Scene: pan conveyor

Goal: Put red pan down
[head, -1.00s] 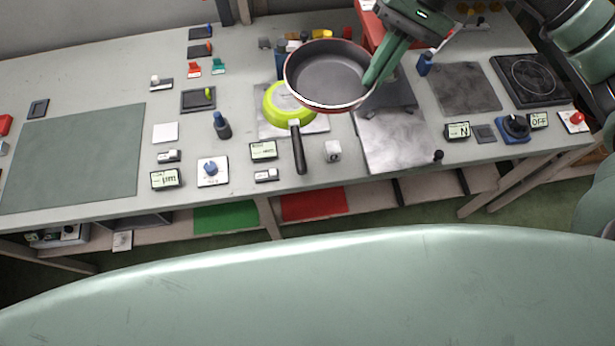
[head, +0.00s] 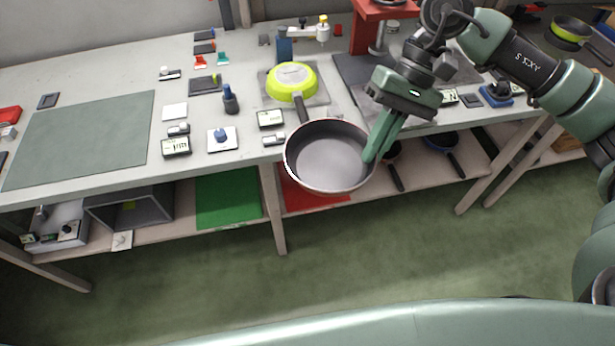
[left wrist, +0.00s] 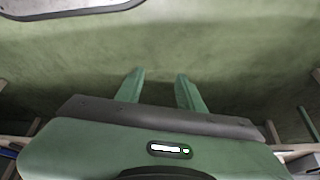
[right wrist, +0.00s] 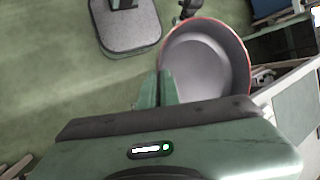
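The red pan (head: 328,158) has a dark grey inside and a thin red outer rim. My right gripper (head: 372,158) is shut on its right edge and holds it in the air in front of the workbench. In the right wrist view the pan (right wrist: 205,62) sits beyond the fingers (right wrist: 167,85), tilted, its wall at the fingertips. A red mat (head: 318,194) lies on the lower shelf, partly hidden behind the pan. My left gripper (left wrist: 160,78) is open and empty above the green floor, in the left wrist view only.
A lime green pan (head: 292,80) lies upside down on the workbench (head: 340,105). A green mat (head: 228,200) lies on the lower shelf left of the red one. Blue and dark pans (head: 440,146) lie on that shelf to the right. The floor in front is clear.

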